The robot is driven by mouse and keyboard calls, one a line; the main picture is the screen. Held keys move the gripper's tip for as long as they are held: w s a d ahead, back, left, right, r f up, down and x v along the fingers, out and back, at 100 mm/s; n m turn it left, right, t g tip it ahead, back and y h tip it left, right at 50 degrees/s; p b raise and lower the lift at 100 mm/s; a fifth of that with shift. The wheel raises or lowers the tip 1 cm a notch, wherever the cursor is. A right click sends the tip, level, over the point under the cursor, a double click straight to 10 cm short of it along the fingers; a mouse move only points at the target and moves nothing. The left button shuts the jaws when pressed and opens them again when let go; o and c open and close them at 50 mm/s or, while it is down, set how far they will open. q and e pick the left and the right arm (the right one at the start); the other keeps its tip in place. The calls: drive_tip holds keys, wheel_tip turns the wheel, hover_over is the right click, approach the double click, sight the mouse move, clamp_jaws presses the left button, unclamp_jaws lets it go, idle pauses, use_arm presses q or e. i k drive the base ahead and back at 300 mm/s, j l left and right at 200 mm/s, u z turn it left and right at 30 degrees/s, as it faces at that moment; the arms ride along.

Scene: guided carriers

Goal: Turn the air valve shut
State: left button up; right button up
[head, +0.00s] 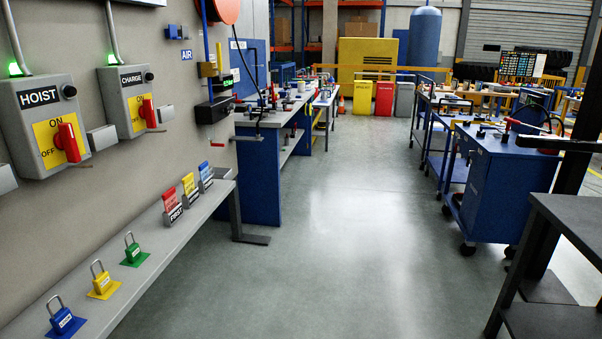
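A blue AIR sign (187,55) is on the grey wall at upper left. Next to it a thin blue pipe (204,25) runs down to a brass-coloured valve body (208,69). A dark part and a small green label stand just right of the valve body; the label is too small to read surely. I cannot make out the valve's handle position clearly. A black box (214,111) sits below, with a small red-tipped part (217,144) under it. Neither of my grippers is in view.
The HOIST box (30,125) and CHARGE box (125,95) carry red switches and lit green lamps. A grey shelf (150,262) below holds blue, yellow and green padlocks and several tags. A blue cart (505,180) and dark table stand right. The middle floor (330,220) is clear.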

sight(219, 69)
drive_tip(key=i+u, duration=0.1)
drive_tip(key=i, duration=0.6)
drive_tip(key=i+l+u, duration=0.15)
drive_tip(key=i, duration=0.5)
drive_tip(key=i+l+u, duration=0.1)
drive_tip(key=i, duration=0.55)
drive_tip(key=l, duration=0.1)
